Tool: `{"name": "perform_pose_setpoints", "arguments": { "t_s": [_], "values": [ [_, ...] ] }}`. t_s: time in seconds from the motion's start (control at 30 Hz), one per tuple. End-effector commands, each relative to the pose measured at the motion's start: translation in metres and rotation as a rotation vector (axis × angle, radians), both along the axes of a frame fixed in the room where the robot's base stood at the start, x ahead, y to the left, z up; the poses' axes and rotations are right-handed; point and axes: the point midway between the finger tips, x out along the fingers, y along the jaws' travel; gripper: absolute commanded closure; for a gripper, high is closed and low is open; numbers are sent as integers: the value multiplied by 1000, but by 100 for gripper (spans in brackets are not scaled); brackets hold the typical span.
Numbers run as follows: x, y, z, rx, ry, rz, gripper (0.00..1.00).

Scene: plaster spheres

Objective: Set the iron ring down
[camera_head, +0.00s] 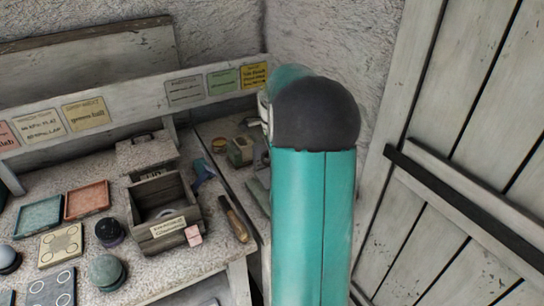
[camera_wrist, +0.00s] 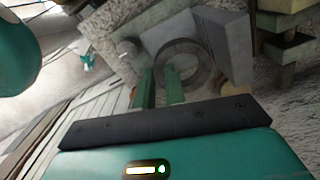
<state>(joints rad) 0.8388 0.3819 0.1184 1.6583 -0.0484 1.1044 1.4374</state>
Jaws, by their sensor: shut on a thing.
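The iron ring (camera_wrist: 182,45) is a dark grey ring in the upper middle of the wrist view. My gripper (camera_wrist: 160,88) shows there as two green fingers, one on each side of the ring's near left wall. It is shut on that wall. The ring's far side shows beyond the fingers, over or close to a grey surface; I cannot tell whether it touches. In the head view my teal arm with its dark round joint hides the gripper and the ring.
A grey block (camera_wrist: 228,40) stands right beside the ring in the wrist view. In the head view an open wooden box (camera_head: 165,207), a wood-handled tool (camera_head: 234,218), a red tray (camera_head: 87,200) and a teal tray (camera_head: 38,217) crowd the bench. A plank door (camera_head: 450,150) stands at right.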

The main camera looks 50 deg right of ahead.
Motion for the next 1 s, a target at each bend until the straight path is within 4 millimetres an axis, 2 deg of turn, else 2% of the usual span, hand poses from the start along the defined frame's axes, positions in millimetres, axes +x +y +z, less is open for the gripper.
{"name": "perform_pose_setpoints", "arguments": {
  "t_s": [0.3, 0.5, 1.0],
  "values": [
    [1, 1, -33, 0, 0, 1, 100],
    [2, 2, -46, -1, 0, 2, 100],
    [2, 2, -49, -1, 0, 2, 100]
  ]
}}
